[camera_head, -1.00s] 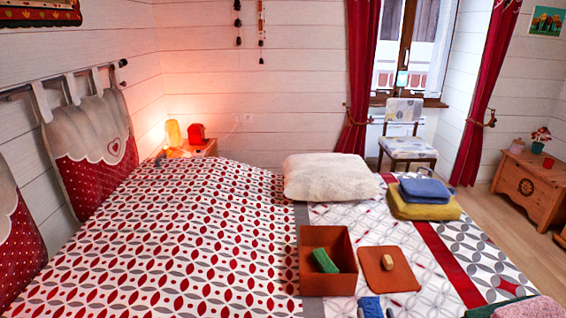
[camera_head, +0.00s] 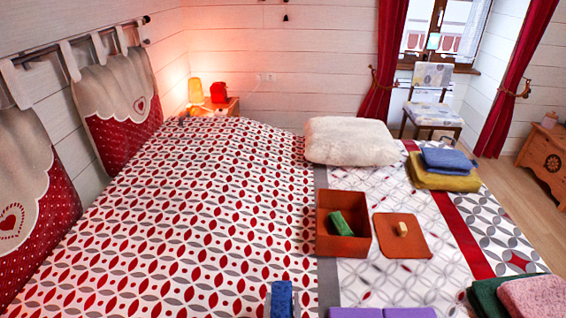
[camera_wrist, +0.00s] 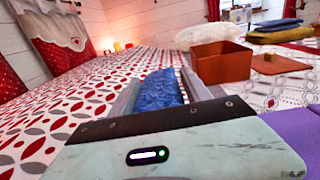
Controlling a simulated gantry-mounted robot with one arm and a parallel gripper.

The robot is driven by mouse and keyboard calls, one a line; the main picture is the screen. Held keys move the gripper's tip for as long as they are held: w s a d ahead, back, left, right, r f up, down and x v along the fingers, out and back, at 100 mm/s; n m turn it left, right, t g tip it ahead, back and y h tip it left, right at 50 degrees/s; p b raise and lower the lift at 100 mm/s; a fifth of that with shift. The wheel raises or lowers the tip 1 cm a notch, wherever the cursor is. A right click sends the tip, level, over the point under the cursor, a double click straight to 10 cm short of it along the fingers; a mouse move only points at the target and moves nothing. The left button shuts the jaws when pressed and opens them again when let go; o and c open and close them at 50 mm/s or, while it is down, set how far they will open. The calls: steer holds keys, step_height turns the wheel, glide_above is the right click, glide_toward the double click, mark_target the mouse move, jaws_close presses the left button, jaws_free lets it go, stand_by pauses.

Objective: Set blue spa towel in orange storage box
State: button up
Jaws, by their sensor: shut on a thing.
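The blue spa towel (camera_head: 281,298), a textured blue roll, shows at the bottom of the head view, front-left of the box. In the wrist view the towel (camera_wrist: 160,90) lies lengthwise between the grey fingers of my gripper (camera_wrist: 160,92), which is shut on it. Whether the towel touches the bed is unclear. The orange storage box (camera_head: 343,249) stands open on the bed with a green item (camera_head: 341,224) inside. The box also shows in the wrist view (camera_wrist: 222,65), beyond the towel and to its right.
The orange lid (camera_head: 402,247) with its wooden knob lies right of the box. Lilac folded cloths (camera_head: 381,313) lie at the front edge. Green and pink towels (camera_head: 535,297) lie at right; a blue and yellow stack (camera_head: 447,172) and cream pillow (camera_head: 350,141) are behind. The left bed is clear.

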steer(key=s+r+p, duration=0.4)
steer(key=r+p, duration=0.8)
steer(key=s+r+p, duration=0.5)
steer(key=r+p, duration=0.7)
steer(key=p, duration=0.1)
steer(key=shift+d, duration=0.15)
steer(key=shift+f, duration=0.1)
